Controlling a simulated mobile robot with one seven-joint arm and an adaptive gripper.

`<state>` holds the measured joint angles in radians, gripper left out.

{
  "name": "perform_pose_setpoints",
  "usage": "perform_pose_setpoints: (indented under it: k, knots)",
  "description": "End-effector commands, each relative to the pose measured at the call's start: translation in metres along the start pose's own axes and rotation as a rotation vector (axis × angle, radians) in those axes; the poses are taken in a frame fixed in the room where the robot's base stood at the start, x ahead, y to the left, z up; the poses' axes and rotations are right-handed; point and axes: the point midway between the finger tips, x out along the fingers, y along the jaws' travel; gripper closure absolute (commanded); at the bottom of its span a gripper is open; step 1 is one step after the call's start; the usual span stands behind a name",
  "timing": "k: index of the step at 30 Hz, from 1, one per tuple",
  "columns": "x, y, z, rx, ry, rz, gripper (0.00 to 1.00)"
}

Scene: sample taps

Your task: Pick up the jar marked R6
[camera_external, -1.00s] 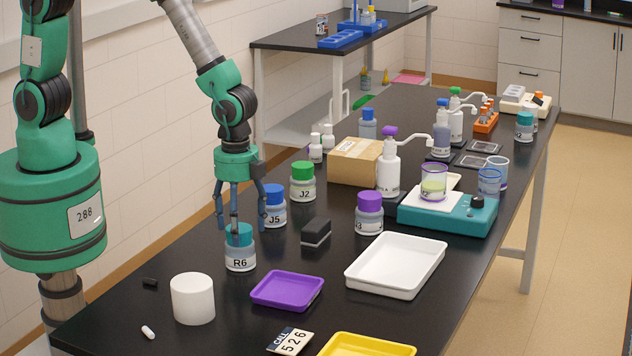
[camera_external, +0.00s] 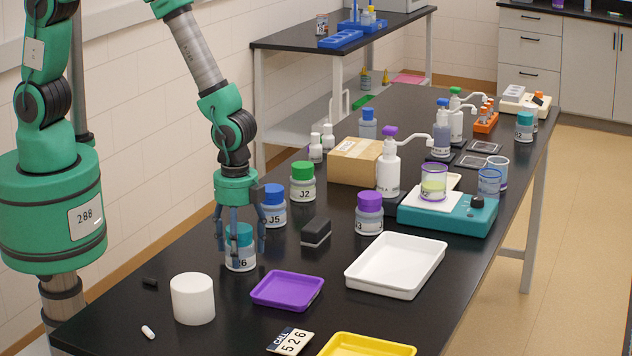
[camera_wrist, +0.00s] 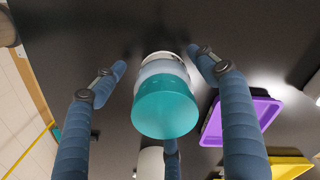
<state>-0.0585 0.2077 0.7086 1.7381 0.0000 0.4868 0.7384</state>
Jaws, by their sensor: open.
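The jar marked R6 (camera_external: 240,259) stands upright on the black bench, with a teal lid and a pale label. One of my fingers covers part of its label in the external view. In the wrist view its teal lid (camera_wrist: 166,108) faces the camera, between my fingers. My gripper (camera_external: 240,248) points straight down over the jar, with its blue fingers open around it. In the wrist view the fingers of my gripper (camera_wrist: 160,72) stand on either side of the jar, with visible gaps, and a third finger shows below the lid.
Jar J5 (camera_external: 273,212) with a blue lid stands close behind R6, and jar J2 (camera_external: 302,187) behind that. A purple tray (camera_external: 287,291) lies to the right, a white cylinder (camera_external: 192,299) in front left. A black block (camera_external: 316,232) sits to the right of J5.

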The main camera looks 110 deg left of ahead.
Motion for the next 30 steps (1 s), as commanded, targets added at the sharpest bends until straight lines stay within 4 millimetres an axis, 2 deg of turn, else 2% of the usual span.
perform_pose_setpoints:
  k: [4, 20, 23, 28, 30]
  knots:
    - [0.0092, 0.0001, 0.0003, 0.0, -0.001, 0.001, 0.28]
    - [0.0093, 0.0, 0.0003, 0.0, 0.0, 0.0, 0.28]
    - [0.0093, 0.0, 0.0003, 0.0, 0.0, 0.0, 0.44]
    - [0.0093, 0.0, 0.0004, 0.0, 0.0, 0.0, 0.77]
    - [0.0094, 0.0001, 0.0004, 0.0, 0.0, 0.0, 0.78]
